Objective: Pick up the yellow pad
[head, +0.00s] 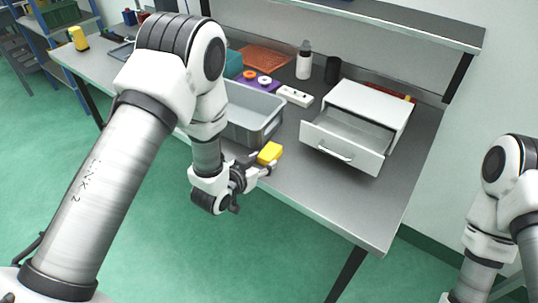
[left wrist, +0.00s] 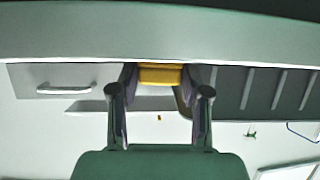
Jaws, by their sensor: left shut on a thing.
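The yellow pad (head: 270,152) is a small block at the table's front edge, just right of the grey bin in the head view. My left gripper (head: 266,163) is shut on it, reaching in from the front side of the table. In the left wrist view the yellow pad (left wrist: 160,74) sits between the two fingertips of the left gripper (left wrist: 160,88). I cannot tell whether the pad touches the table top. My right arm shows at the right edge of the head view, but its gripper is out of view.
The grey bin (head: 272,131) stands behind and left of the pad. A white drawer unit (head: 372,106) with its drawer open is to the right. Behind are a white power strip (head: 295,96), a bottle (head: 304,62) and a black cup (head: 332,70). The front right table top is clear.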

